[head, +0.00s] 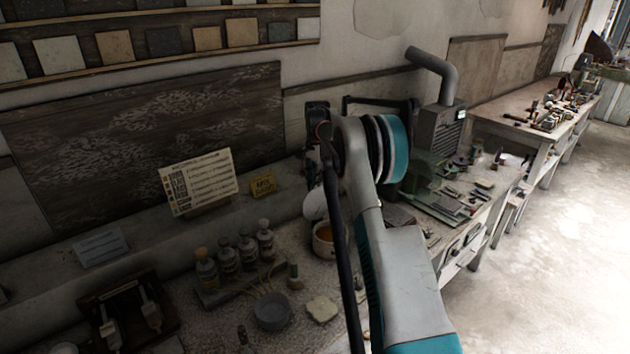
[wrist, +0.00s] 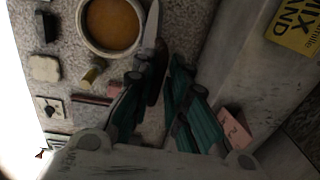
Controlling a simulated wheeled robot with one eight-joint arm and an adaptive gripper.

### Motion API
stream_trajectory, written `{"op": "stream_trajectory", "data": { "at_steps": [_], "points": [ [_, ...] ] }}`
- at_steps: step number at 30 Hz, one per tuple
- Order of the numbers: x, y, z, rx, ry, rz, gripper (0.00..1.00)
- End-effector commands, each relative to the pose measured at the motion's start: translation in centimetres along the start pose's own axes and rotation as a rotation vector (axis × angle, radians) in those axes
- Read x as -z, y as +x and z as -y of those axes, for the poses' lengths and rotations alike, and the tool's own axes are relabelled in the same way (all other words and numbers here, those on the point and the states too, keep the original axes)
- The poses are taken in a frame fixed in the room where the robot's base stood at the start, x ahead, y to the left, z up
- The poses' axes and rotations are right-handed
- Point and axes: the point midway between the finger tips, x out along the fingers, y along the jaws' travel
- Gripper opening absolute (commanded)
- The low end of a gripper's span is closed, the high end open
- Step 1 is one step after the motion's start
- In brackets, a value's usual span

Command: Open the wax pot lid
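The wax pot (head: 323,248) is a round pale pot on the workbench, partly hidden by my arm in the head view. In the wrist view the pot (wrist: 84,38) shows its amber wax (wrist: 112,24) uncovered. The pale lid (head: 315,203) stands raised at the pot's back edge. In the wrist view the lid (wrist: 152,24) shows nearly edge-on beside the pot. My gripper (wrist: 160,73) has its teal fingers apart, with the tips close to the lid's lower end. I cannot tell whether they touch it. In the head view my arm hides most of the gripper.
Several bottles (head: 228,260) stand in a rack left of the pot. A grey bowl (head: 272,311) and a pale slab (head: 321,309) lie in front. A yellow sign (head: 263,186) stands on the ledge behind. A grey machine (head: 437,130) stands to the right.

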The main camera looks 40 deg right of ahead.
Motion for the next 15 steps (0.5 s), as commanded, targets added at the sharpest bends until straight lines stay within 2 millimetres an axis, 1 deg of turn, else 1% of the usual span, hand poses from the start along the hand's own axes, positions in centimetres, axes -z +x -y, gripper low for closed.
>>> {"op": "stream_trajectory", "data": {
  "at_steps": [11,15],
  "points": [
    [0.0,0.0,0.0,-0.001,0.002,0.0,0.27],
    [0.0,-1.1,0.0,-0.001,0.002,0.0,0.27]
  ]
}}
